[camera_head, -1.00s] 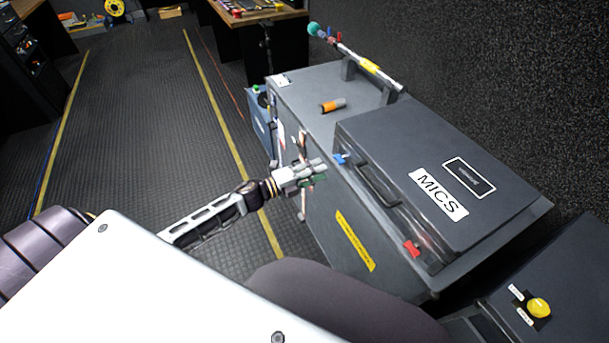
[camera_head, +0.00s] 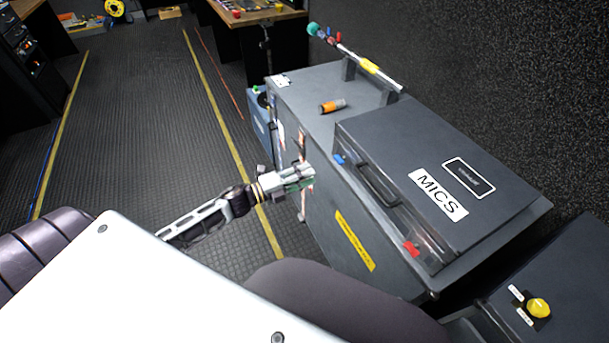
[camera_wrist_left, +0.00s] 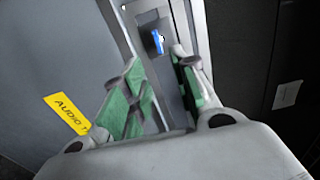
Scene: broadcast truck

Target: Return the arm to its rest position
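My left gripper (camera_head: 300,176) is beside the left side of the grey cabinet, below its top edge, in the head view. In the left wrist view its two green-padded fingers (camera_wrist_left: 160,100) stand apart with nothing between them. My left arm (camera_head: 205,215) reaches in from the lower left, low over the floor. My right gripper does not show in any view.
A yellow button (camera_head: 538,307) is on a box at lower right. The floor (camera_head: 140,130) left of the cabinet is clear.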

